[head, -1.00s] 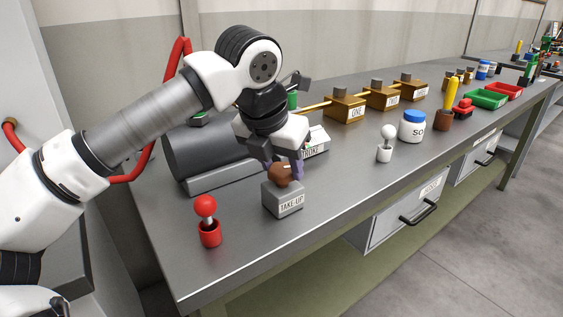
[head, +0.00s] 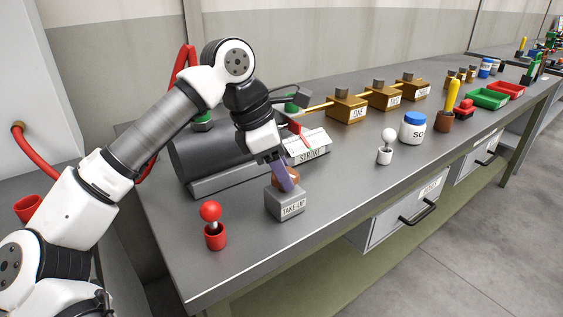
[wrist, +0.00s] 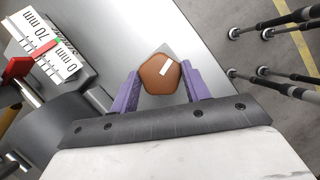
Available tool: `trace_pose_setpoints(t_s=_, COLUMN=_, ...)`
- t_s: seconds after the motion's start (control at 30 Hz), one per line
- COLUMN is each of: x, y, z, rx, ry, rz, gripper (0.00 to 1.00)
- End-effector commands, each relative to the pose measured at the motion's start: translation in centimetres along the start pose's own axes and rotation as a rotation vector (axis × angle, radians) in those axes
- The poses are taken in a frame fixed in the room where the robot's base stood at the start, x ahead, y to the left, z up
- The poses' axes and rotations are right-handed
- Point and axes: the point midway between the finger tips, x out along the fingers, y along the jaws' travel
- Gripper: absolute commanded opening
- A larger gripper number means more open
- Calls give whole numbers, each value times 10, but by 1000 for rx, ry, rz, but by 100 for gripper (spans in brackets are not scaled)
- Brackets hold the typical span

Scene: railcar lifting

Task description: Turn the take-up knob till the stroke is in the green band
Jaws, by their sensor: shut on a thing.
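The take-up knob is brown, many-sided and has a white mark on top; it shows in the wrist view (wrist: 158,78). It sits on the grey TAKE-UP block (head: 287,205) near the bench's front edge. My gripper (wrist: 161,86) has its two purple fingers on opposite sides of the knob, shut on it. In the head view my gripper (head: 284,177) hides much of the knob. The white STROKE scale (head: 309,148) stands behind the block. In the wrist view the scale (wrist: 45,48) reads 0 mm and 70 mm, with a red pointer and a small green patch; the exact reading is unclear.
A dark grey cylinder (head: 205,160) lies behind the block. A red-knobbed peg (head: 213,225) stands to the left front. A white-knobbed peg (head: 386,147), a blue-lidded jar (head: 412,128) and brass blocks (head: 347,108) stand to the right.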

Motion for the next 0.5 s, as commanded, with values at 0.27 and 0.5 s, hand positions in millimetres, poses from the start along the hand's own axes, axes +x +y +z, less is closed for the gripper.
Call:
trace_pose_setpoints(t_s=0.27, x=0, y=1, z=1, rx=147, ry=1, rz=-63, gripper=24)
trace_pose_setpoints(t_s=0.5, x=1, y=1, z=0, rx=204, ry=1, rz=-87, gripper=24)
